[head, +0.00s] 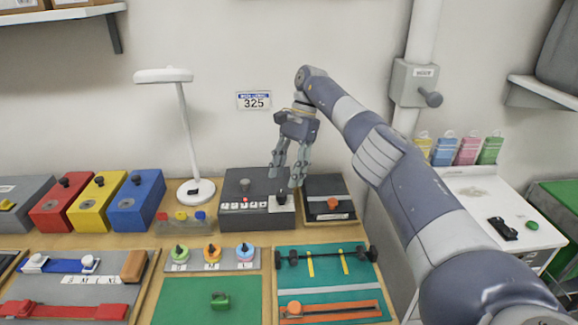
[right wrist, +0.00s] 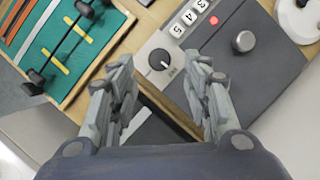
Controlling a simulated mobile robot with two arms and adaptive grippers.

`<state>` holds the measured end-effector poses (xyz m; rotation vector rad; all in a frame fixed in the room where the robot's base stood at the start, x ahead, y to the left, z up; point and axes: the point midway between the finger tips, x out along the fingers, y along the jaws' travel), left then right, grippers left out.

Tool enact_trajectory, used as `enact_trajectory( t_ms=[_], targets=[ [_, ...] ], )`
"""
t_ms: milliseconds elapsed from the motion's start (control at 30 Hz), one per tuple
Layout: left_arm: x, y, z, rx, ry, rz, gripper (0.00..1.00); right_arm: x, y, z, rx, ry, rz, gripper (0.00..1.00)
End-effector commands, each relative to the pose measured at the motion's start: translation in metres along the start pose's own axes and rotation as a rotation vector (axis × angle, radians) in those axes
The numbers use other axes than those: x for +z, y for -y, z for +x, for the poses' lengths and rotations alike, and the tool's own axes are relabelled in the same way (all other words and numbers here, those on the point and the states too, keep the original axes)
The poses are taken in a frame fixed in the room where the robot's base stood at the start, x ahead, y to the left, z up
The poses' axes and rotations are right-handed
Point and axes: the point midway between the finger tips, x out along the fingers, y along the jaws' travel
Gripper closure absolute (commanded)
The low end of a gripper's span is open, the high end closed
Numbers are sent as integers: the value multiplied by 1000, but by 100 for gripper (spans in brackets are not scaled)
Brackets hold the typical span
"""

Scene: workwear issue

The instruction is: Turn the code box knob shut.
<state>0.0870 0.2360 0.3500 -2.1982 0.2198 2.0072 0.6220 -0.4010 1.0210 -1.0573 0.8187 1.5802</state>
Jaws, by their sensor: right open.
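The code box (head: 240,183) is a dark grey box at the back of the table, with white number tiles and a small red light. Its black knob (head: 281,197) sits on a light plate at the right end. In the right wrist view the knob (right wrist: 157,59) has a white pointer mark aimed to the lower right. A second round grey knob (right wrist: 243,41) is on the box top. My right gripper (head: 286,179) is open and empty, pointing down above the black knob, apparently apart from it. My left gripper is out of view.
A dark box with an orange knob (head: 333,203) stands close to the right. A white lamp (head: 184,130) and red, yellow and blue boxes (head: 137,202) stand to the left. Boards with sliders and dials (head: 212,256) fill the front.

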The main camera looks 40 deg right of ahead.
Motion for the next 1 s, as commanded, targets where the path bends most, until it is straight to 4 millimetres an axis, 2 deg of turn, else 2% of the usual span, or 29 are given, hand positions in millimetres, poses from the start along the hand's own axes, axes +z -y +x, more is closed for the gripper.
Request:
enact_trajectory(
  t_ms=[333, 1000],
  targets=[
    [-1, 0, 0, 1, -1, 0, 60, 0, 0, -22, 0, -1, 0, 55],
    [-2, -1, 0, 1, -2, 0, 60, 0, 0, -24, 0, -1, 0, 55]
  ],
)
